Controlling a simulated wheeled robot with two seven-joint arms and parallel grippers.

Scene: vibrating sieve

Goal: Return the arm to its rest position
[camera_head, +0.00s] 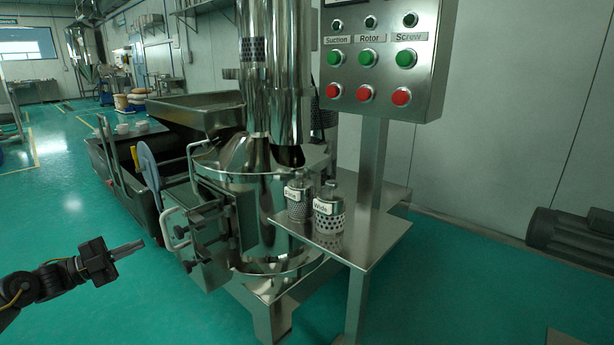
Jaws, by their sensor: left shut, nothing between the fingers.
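My left gripper (127,249) is at the lower left, its arm coming in from the left edge. Its fingers are shut with nothing between them and point right, toward the machine. It is over the green floor, apart from the steel machine (268,200) and to the left of its front door (213,240). My right gripper is out of view.
A control panel (382,78) with green and red buttons stands at upper right. Two perforated cylinders, one labelled Fine (299,205) and one labelled Wide (328,221), stand on a steel shelf (372,240). A dark motor (570,240) lies at right. Floor at lower left is clear.

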